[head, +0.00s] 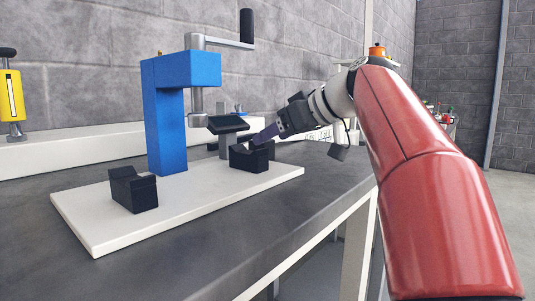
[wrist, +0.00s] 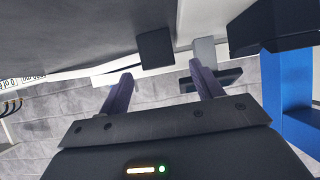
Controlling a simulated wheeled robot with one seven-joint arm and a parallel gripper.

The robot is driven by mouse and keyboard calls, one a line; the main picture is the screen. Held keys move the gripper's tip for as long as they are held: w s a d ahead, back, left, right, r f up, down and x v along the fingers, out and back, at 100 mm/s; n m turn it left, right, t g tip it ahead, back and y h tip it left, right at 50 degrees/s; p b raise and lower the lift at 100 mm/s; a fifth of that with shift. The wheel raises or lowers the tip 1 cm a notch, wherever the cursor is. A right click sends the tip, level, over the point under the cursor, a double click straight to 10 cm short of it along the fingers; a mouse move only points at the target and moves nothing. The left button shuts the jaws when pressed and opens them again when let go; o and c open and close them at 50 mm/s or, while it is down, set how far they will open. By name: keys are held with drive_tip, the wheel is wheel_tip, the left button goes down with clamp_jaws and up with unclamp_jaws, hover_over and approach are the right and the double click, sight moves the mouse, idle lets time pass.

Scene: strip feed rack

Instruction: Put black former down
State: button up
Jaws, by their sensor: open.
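Two similar black blocks with notched tops stand on the white base plate (head: 90,229); I cannot tell which one is the black former. One black block (head: 135,190) is at the front left. The other black block (head: 250,158) is at the right, near the plate's far edge. My gripper (head: 262,136) has purple fingers close to the top of the right block; whether they touch is unclear. In the wrist view my gripper (wrist: 160,74) is open with nothing held between its fingers. A black block (wrist: 275,24) shows at that view's upper right.
A blue press (head: 166,120) with a grey ram and crank handle stands on the plate. A dark flat piece (head: 228,124) on a grey post is behind the right block. The dark table (head: 190,262) is clear in front.

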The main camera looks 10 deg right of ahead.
drive_tip(key=x, duration=0.5)
drive_tip(key=shift+d, duration=0.1)
drive_tip(key=c, duration=1.2)
drive_tip(key=shift+c, duration=0.4)
drive_tip(key=shift+r, duration=0.2)
